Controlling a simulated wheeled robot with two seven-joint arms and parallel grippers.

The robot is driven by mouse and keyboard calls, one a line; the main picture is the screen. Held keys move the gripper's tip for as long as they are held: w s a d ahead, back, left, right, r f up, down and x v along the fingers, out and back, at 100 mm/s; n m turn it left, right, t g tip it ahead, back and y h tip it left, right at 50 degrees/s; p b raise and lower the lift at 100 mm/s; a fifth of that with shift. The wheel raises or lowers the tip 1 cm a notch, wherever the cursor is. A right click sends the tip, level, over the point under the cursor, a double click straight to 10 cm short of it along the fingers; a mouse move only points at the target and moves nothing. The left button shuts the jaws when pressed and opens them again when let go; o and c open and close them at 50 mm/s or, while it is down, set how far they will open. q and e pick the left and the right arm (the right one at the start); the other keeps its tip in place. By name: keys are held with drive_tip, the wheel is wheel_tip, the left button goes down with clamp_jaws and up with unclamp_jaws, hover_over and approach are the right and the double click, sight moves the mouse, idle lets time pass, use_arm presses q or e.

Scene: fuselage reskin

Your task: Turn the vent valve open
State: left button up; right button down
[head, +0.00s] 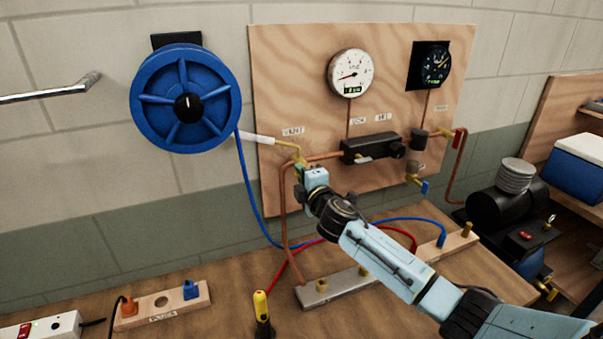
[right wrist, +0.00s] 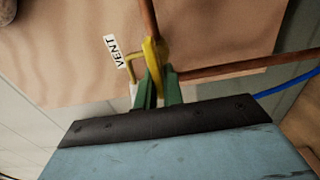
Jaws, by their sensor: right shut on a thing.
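The vent valve (head: 297,156) is a small brass-yellow fitting at the left of the plywood panel, by the VENT label (head: 292,132). A thin yellow arm runs up-left from it to a white sleeve-like part (head: 257,138). My right gripper (head: 300,170) reaches it from below right. In the right wrist view its green fingers (right wrist: 158,92) are shut around the lower end of the yellow fitting (right wrist: 152,52). The VENT label (right wrist: 115,51) shows beside it. The fingers partly hide the valve, so its exact turn is unclear. My left gripper is out of view.
The plywood panel (head: 318,75) carries two gauges, a black block (head: 370,148) and copper pipes. A blue reel (head: 185,98) hangs to the left. Below, red and blue hoses, a fitting rail (head: 335,287) and a yellow-black tool (head: 262,312) occupy the bench.

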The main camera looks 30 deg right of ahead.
drive_tip(key=shift+f, duration=0.1)
drive_tip(key=c, duration=1.5)
unclamp_jaws()
drive_tip(key=shift+s, duration=0.15)
drive_tip(key=s, duration=0.8)
drive_tip(key=s+b, duration=0.1)
drive_tip(key=s, duration=0.4)
drive_tip(key=shift+a, duration=0.4)
drive_tip(key=shift+s, duration=0.1)
